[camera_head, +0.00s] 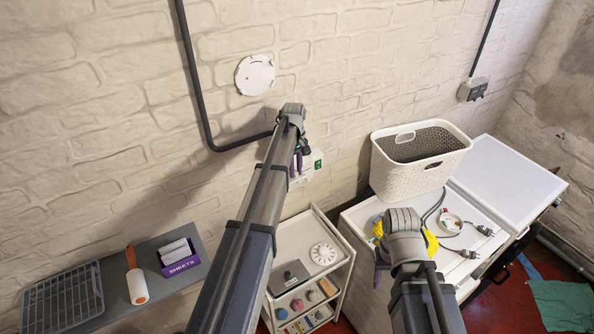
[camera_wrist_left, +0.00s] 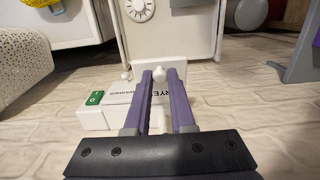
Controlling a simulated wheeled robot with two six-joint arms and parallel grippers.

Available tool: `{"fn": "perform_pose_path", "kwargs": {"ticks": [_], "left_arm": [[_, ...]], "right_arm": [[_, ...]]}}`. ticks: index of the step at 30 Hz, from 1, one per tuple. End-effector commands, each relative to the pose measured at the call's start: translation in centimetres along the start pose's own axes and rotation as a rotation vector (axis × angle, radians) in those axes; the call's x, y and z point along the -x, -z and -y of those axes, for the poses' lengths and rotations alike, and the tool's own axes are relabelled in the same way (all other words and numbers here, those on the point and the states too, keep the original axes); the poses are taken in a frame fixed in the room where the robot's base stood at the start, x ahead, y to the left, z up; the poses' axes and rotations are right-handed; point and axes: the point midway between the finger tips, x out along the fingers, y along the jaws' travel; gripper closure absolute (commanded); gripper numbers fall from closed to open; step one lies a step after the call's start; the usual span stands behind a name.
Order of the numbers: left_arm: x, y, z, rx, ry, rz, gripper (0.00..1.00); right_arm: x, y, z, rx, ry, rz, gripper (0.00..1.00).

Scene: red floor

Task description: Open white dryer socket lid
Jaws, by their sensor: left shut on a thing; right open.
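The white dryer socket (camera_head: 308,172) is on the brick wall, partly hidden behind my left gripper (camera_head: 298,160). The left wrist view shows its white body (camera_wrist_left: 118,117) with dark lettering and a green switch (camera_wrist_left: 95,97). A white lid (camera_wrist_left: 176,70) with a small knob (camera_wrist_left: 158,75) shows at the tips of the purple fingers of my left gripper (camera_wrist_left: 160,78). These fingers are shut on the lid's knob. The lid's exact angle is hard to tell. My right gripper (camera_head: 380,262) is open and away from the socket, above the white machine, mostly hidden by its own wrist.
A white trolley (camera_head: 340,262) stands below the socket. A white basket (camera_head: 421,172), cables with plugs (camera_head: 462,253) and a yellow item (camera_head: 431,241) lie on the white machines. A grey shelf (camera_head: 112,305) holds a lint roller (camera_head: 135,278) at left. Conduit (camera_head: 197,90) runs down the wall.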

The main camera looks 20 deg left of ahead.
Motion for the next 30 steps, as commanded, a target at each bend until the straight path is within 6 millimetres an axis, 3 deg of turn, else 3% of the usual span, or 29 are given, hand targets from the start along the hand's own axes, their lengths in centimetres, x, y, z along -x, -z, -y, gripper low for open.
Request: {"fn": "perform_pose_path", "kwargs": {"ticks": [23, 24, 30], "left_arm": [[0.52, 0.54, 0.1, 0.0, 0.001, 0.099, 1.0], [0.52, 0.54, 0.1, 0.0, 0.001, 0.099, 0.77], [0.53, 0.53, 0.07, 0.0, 0.001, 0.099, 0.54]], "right_arm": [[0.28, -0.02, -0.02, -0.002, 0.0, 0.0, 0.5], [0.28, -0.02, -0.02, -0.002, 0.0, 0.0, 0.5], [0.3, -0.02, -0.02, -0.002, 0.0, 0.0, 0.5]]}}
